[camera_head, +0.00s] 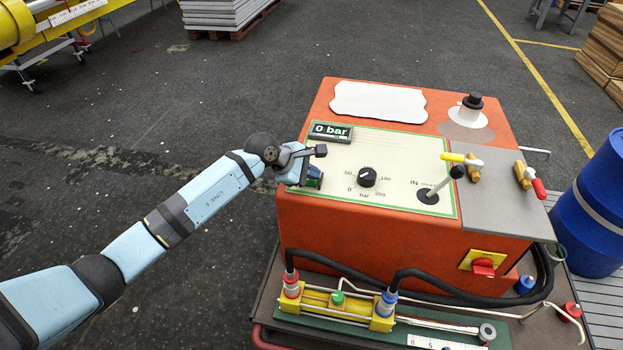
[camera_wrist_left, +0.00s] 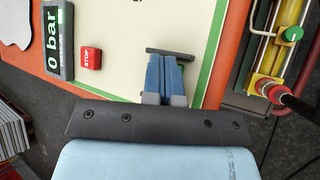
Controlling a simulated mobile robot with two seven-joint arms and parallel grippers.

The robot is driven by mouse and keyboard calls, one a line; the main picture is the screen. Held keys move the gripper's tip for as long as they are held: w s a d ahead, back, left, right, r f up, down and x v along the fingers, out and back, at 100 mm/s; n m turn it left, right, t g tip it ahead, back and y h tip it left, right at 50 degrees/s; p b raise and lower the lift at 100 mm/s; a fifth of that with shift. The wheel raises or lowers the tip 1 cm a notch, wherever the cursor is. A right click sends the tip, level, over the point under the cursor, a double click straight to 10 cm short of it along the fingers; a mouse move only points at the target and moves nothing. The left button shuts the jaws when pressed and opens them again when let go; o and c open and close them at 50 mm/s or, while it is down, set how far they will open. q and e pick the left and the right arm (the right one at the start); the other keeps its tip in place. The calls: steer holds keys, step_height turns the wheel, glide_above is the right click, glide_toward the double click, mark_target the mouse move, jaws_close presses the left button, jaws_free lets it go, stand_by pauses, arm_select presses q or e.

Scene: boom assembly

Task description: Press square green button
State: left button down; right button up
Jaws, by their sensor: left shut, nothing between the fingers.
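My left gripper (camera_head: 314,178) reaches in over the left part of the cream control panel (camera_head: 390,185) on the orange machine. Its two fingers are together and empty. In the left wrist view the shut fingers (camera_wrist_left: 168,72) point at the panel, between the red STOP button (camera_wrist_left: 91,58) and the panel's right edge. I cannot make out the square green button for certain; a dark green patch shows at the fingertips in the head view, and the hand may cover the button. I cannot tell whether the fingers touch anything. My right gripper is not in view.
The "0 bar" display (camera_head: 331,132) sits just beyond the hand. A black knob (camera_head: 367,177) and a grey lever (camera_head: 439,186) stand to the right on the panel. Black hoses and a yellow cylinder (camera_head: 335,304) lie along the front. A blue barrel (camera_head: 597,210) is at right.

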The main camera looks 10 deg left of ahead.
mark_target(311, 181)
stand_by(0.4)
arm_select(q)
steer(key=shift+r+p, duration=0.5)
steer(key=shift+r, duration=0.35)
steer(key=shift+r+p, duration=1.35)
steer(key=shift+r, duration=1.2)
